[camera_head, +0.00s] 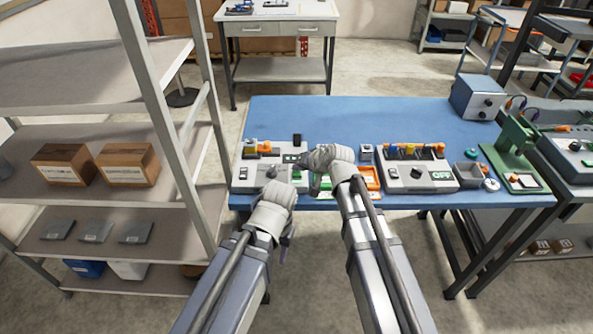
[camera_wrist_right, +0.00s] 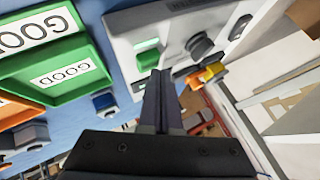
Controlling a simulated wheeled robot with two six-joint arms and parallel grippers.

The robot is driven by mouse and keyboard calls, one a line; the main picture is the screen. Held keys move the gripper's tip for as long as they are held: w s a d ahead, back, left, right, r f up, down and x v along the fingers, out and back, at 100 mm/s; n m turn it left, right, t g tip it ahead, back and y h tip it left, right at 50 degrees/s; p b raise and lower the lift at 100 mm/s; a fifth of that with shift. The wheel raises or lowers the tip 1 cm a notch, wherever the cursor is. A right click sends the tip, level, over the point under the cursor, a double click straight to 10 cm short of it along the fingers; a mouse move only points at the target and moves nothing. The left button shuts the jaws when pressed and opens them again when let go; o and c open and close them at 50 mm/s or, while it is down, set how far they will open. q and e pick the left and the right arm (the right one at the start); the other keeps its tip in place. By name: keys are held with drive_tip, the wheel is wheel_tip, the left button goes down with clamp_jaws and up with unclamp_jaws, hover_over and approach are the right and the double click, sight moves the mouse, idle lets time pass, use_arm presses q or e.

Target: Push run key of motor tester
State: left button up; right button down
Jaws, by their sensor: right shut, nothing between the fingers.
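The motor tester appears to be the grey box (camera_head: 245,179) at the left front of the blue table. It has a dark knob and a green key (camera_head: 296,175) near its right side. In the right wrist view the tester (camera_wrist_right: 125,32) shows the green key (camera_wrist_right: 148,47) beside a round dark knob (camera_wrist_right: 199,46). My right gripper (camera_head: 315,188) is shut and empty; in the wrist view its fingertips (camera_wrist_right: 158,73) overlap the lower edge of the green key. I cannot tell whether they touch. My left gripper (camera_head: 284,256) hangs low before the table; its fingers are unclear.
Green trays marked GOOD (camera_wrist_right: 62,72) and an orange tray (camera_head: 371,178) lie right of the tester. A second grey box (camera_head: 395,183) with a green OFF display stands further right. A shelf rack (camera_head: 178,140) stands at the left.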

sight(299, 175)
drive_tip(key=shift+r+p, duration=0.35)
drive_tip(key=shift+r, duration=0.25)
wheel_tip(299, 175, up, 6)
drive_tip(key=p, duration=0.6)
drive_tip(key=s+d+f+n+g+h, duration=0.2)
drive_tip(key=s, duration=0.6)
drive_tip(key=s+d+f+n+g+h, duration=0.1)
drive_tip(key=s+f+g+h, duration=0.1)
drive_tip(key=s, duration=0.7)
drive_tip(key=s+d+f+n+g+h, duration=0.2)
drive_tip(key=s+g, duration=0.1)
drive_tip(key=s, duration=0.5)
drive_tip(key=shift+s+d+f+n+g+h, duration=0.3)
drive_tip(key=shift+s+g+h, duration=0.1)
